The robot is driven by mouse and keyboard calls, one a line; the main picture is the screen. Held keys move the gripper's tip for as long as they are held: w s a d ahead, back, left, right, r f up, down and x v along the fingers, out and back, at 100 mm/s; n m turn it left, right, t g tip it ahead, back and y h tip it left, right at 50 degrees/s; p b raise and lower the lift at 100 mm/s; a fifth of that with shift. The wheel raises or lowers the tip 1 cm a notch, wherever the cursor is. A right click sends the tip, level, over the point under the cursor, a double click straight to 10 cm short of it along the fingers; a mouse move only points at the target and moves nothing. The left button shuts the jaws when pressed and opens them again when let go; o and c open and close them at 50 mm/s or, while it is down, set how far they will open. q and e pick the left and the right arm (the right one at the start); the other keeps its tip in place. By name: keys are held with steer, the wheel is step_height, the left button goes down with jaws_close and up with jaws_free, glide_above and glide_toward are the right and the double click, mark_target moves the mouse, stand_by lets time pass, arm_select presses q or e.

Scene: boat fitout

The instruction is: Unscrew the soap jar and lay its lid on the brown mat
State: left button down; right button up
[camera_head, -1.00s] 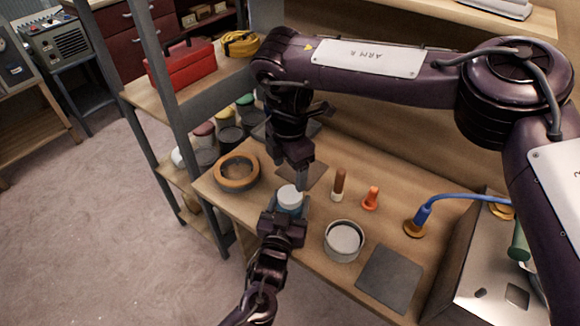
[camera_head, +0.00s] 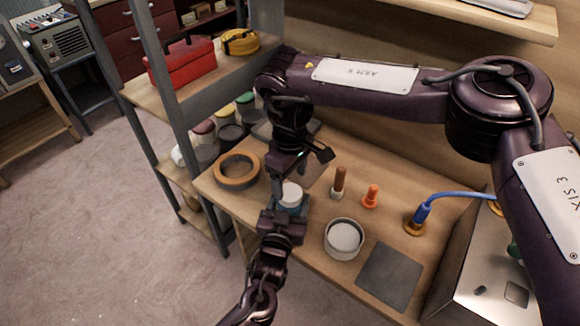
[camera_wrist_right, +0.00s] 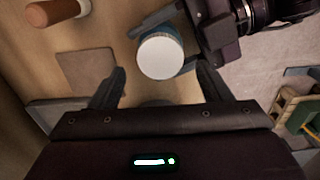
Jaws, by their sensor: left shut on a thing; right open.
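The soap jar has a round white lid (camera_head: 291,194) and a blue body (camera_head: 290,208); it stands upright near the bench's front edge. The lid is on the jar in the right wrist view (camera_wrist_right: 160,56). My left gripper (camera_head: 286,212) is shut on the jar's body from the front. My right gripper (camera_head: 283,179) is open and empty close above the lid; in its wrist view the lid shows between and beyond the spread fingers (camera_wrist_right: 160,88). The brown mat (camera_wrist_right: 85,75) lies bare behind the jar, partly hidden by my right arm in the head view.
A brown-topped peg (camera_head: 339,182) and an orange peg (camera_head: 371,196) stand right of the jar. A round white-filled tin (camera_head: 343,238) and a dark grey mat (camera_head: 389,276) lie further right.

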mark_target(290, 192)
steer(key=shift+f, duration=2.2)
